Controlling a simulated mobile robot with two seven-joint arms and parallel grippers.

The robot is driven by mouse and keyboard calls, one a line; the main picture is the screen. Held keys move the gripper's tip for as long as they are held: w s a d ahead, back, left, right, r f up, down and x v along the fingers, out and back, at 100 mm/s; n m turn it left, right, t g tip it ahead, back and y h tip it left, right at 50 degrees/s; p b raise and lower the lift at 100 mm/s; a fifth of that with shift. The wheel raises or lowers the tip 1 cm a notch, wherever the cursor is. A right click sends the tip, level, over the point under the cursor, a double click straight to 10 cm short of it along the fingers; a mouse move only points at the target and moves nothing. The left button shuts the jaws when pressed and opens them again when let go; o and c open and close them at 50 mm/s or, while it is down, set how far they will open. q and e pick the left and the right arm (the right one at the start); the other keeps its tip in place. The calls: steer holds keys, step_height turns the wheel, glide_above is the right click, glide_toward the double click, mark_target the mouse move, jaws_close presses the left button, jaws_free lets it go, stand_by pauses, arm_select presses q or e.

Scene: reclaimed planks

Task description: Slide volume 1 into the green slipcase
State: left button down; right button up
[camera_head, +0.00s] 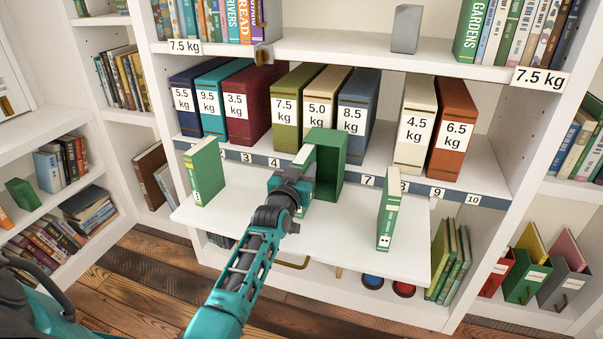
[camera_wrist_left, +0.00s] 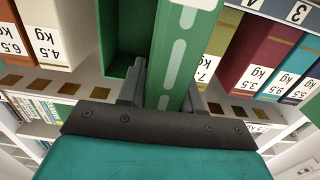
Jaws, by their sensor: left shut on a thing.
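The green slipcase (camera_head: 328,150) stands upright on the white pull-out board, its open side facing me. It also shows left of centre in the left wrist view (camera_wrist_left: 112,25), with a dark hollow. My left gripper (camera_head: 303,183) is shut on a green book (camera_head: 301,158), which stands upright just left of the slipcase. In the left wrist view the fingers (camera_wrist_left: 163,92) grip both sides of the book (camera_wrist_left: 183,50); its spine shows pale marks. A second green book (camera_head: 204,170) stands at the board's left, a third (camera_head: 388,210) at its right. I cannot read which is volume 1. My right gripper is out of view.
The white board (camera_head: 340,235) has bare room between the slipcase and the right book. Behind it, a numbered strip (camera_head: 430,191) edges a shelf of weight-labelled binders, including an olive one (camera_head: 293,105) and an orange one (camera_head: 455,130). A grey block (camera_head: 406,28) stands on the shelf above.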

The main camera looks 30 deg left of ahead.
arm_select(q)
steer(key=shift+b+x, duration=1)
steer(key=shift+x, duration=0.55)
steer(key=c, duration=1.1)
jaws_free()
steer(key=shift+r, duration=0.1)
steer(key=shift+c, duration=0.2)
steer(key=o, duration=0.5)
steer(key=shift+c, duration=0.2)
steer(key=shift+s+d+f, duration=0.1)
steer(key=shift+s+f, duration=0.05)
steer(key=shift+f, duration=0.1)
steer(key=shift+s+d+p, duration=0.1)
steer(key=shift+s+p, duration=0.2)
steer(key=p+v, duration=0.3)
steer(key=v, duration=0.9)
steer(key=shift+r, duration=0.25)
